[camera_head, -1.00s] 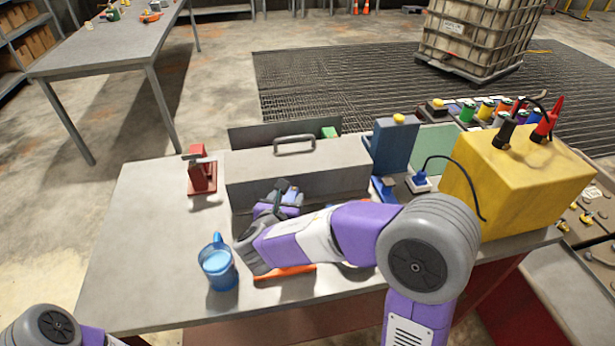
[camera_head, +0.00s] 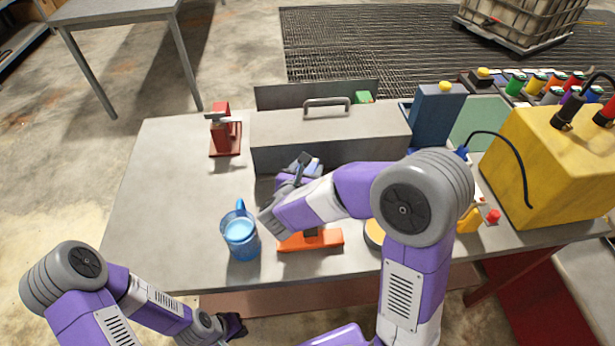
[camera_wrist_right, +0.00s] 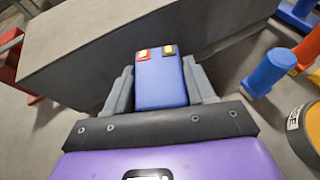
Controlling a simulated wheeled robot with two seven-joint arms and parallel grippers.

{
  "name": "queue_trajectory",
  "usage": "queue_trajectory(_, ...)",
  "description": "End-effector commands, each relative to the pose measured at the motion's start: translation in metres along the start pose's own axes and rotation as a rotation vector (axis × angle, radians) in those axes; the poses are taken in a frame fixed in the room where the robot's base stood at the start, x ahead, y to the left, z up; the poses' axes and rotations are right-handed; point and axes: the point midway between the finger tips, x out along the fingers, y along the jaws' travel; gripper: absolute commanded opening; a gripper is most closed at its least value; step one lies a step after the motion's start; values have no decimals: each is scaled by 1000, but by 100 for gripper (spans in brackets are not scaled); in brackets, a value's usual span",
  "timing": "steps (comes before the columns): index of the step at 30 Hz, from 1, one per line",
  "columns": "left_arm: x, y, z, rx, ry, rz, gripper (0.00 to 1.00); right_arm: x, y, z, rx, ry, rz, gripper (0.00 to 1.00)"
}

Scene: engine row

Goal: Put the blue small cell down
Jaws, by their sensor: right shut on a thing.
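The blue small cell (camera_wrist_right: 160,82) has one red and one dark terminal patch on its top end. It sits between the two grey fingers of my right gripper (camera_wrist_right: 161,88) in the right wrist view, in front of a grey box wall. In the head view my right gripper (camera_head: 305,168) is just in front of the long grey box; its own hand and arm mostly hide the cell there. I cannot tell whether the cell touches the bench (camera_head: 160,220). My left gripper (camera_head: 236,325) is low, at the bench's front edge, its fingers too small to read.
The grey handled box (camera_head: 360,130) stands behind the right gripper. A blue mug (camera_head: 240,238) and an orange block (camera_head: 296,242) are nearer the front. A red clamp-like thing (camera_head: 222,145) stands left, a yellow box (camera_head: 550,165) right. The bench's left side is clear.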

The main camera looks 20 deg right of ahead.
Motion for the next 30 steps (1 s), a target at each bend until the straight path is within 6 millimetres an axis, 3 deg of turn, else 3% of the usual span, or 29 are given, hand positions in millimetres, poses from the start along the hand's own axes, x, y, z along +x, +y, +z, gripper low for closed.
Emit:
queue_trajectory(3,8,-3,0,0,0,0,0,7,0,-16,-1,-2,-1,0)
queue_trajectory(15,11,-4,-1,0,1,0,0,8,0,-20,2,-4,1,0)
queue_trajectory(16,11,-4,-1,0,1,0,0,9,0,-22,0,1,0,56)
queue_trajectory(18,10,-4,-1,0,0,0,0,8,0,-21,0,1,-1,67)
queue_trajectory(21,10,-4,-1,0,0,0,0,8,0,-20,0,1,-1,80)
queue_trajectory(30,9,-3,-1,0,0,0,0,8,0,-19,0,1,0,80)
